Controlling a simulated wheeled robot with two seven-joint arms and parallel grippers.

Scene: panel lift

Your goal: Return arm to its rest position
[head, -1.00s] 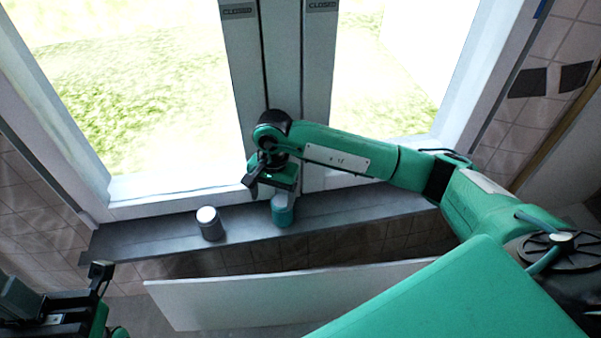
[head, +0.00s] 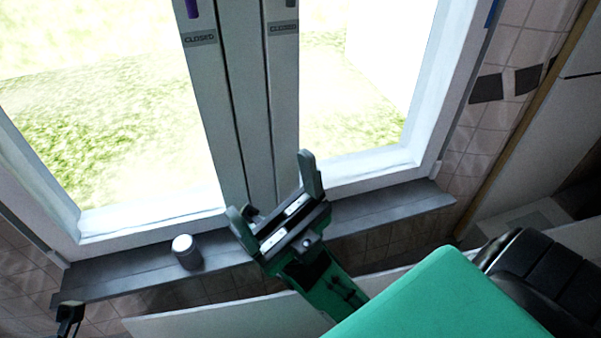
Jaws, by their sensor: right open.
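My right gripper (head: 271,188) is raised in front of the window sill, its two fingers spread wide and pointing up toward the window. It is open and nothing shows between its fingers. Its green forearm runs down and to the right, partly hidden by a large green part of my own arm. My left gripper (head: 70,318) shows only as a dark fingertip at the lower left edge, so its opening cannot be judged.
A grey can with a white top (head: 186,250) stands on the dark window sill (head: 110,283), left of my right gripper. A white panel (head: 215,318) lies below the sill. The window (head: 232,110) is shut, with "CLOSED" labels on its frame. Tiled wall (head: 505,60) is at right.

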